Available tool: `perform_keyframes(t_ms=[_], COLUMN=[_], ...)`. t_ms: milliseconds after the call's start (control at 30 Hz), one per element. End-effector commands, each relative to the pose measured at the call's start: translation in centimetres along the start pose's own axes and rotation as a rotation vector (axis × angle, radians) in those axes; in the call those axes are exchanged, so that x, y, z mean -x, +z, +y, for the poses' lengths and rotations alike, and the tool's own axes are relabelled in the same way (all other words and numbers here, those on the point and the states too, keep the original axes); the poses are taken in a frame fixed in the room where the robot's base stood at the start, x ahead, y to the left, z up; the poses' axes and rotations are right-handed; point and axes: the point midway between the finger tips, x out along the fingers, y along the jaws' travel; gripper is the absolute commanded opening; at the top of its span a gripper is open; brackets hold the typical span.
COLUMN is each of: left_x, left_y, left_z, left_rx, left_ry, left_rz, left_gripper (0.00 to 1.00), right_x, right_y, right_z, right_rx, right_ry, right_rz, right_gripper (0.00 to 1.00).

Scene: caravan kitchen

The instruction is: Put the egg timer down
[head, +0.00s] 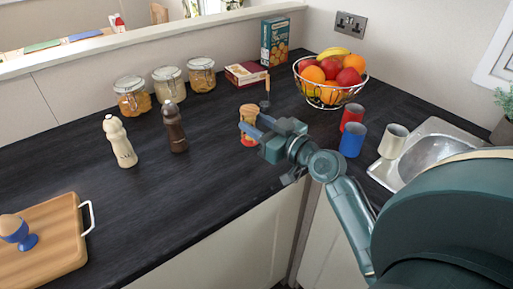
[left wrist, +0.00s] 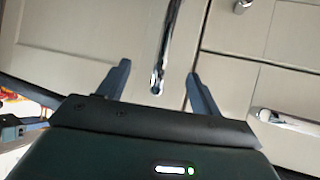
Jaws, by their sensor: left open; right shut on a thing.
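The egg timer (head: 249,112) looks like a small wooden hourglass with an orange lower part, upright in the middle of the head view. My right gripper (head: 252,127) is shut on it around its middle, with its blue fingers covering part of it. The timer's base is over the dark worktop (head: 205,190); I cannot tell whether it touches. My left gripper (left wrist: 159,71) shows only in the left wrist view, where it is open with nothing held, in front of pale cabinet fronts.
A wire fruit bowl (head: 329,98), red cup (head: 351,113) and blue cup (head: 352,140) stand to the right. The worktop's front middle is clear. A chrome handle (left wrist: 170,45) shows beyond my left fingers.

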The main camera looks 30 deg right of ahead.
Motion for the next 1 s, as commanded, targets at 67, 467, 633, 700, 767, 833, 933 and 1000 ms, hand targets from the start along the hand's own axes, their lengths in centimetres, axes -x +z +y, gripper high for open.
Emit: perform_keyframes(t_ms=[67, 467, 633, 700, 767, 833, 933, 1000], left_x=[-0.2, -0.4, -0.4, -0.4, -0.5, -0.7, -0.6, -0.6], left_y=[0.2, -0.2, -0.3, -0.3, -0.2, 0.1, -0.1, -0.1], left_z=[0.1, 0.6, 0.7, 0.7, 0.7, 0.7, 0.7, 0.6], left_rx=[-0.001, -0.009, -0.012, -0.013, -0.013, -0.011, -0.011, -0.011], left_ry=[0.003, 0.019, 0.024, 0.024, 0.024, 0.024, 0.024, 0.024], left_rz=[0.002, 0.034, 0.035, 0.035, 0.035, 0.036, 0.036, 0.037], left_gripper=[0.65, 0.65, 0.65, 0.65, 0.65, 0.65, 0.65, 0.65], right_x=[0.0, 0.0, 0.0, 0.0, 0.0, 0.0, 0.0, 0.0], right_y=[1.3, 5.6, 5.5, 5.5, 5.7, 6.0, 5.8, 5.8], right_z=[0.0, 0.0, 0.0, 0.0, 0.0, 0.0, 0.0, 0.0], right_rx=[-0.002, -0.001, 0.001, 0.001, 0.002, 0.002, 0.001, 0.001], right_ry=[0.001, 0.000, 0.000, 0.000, 0.000, -0.001, 0.000, 0.000], right_rz=[0.000, 0.001, 0.002, 0.002, 0.001, 0.001, 0.000, 0.000], right_gripper=[0.10, 0.10, 0.10, 0.10, 0.10, 0.10, 0.44, 0.50])
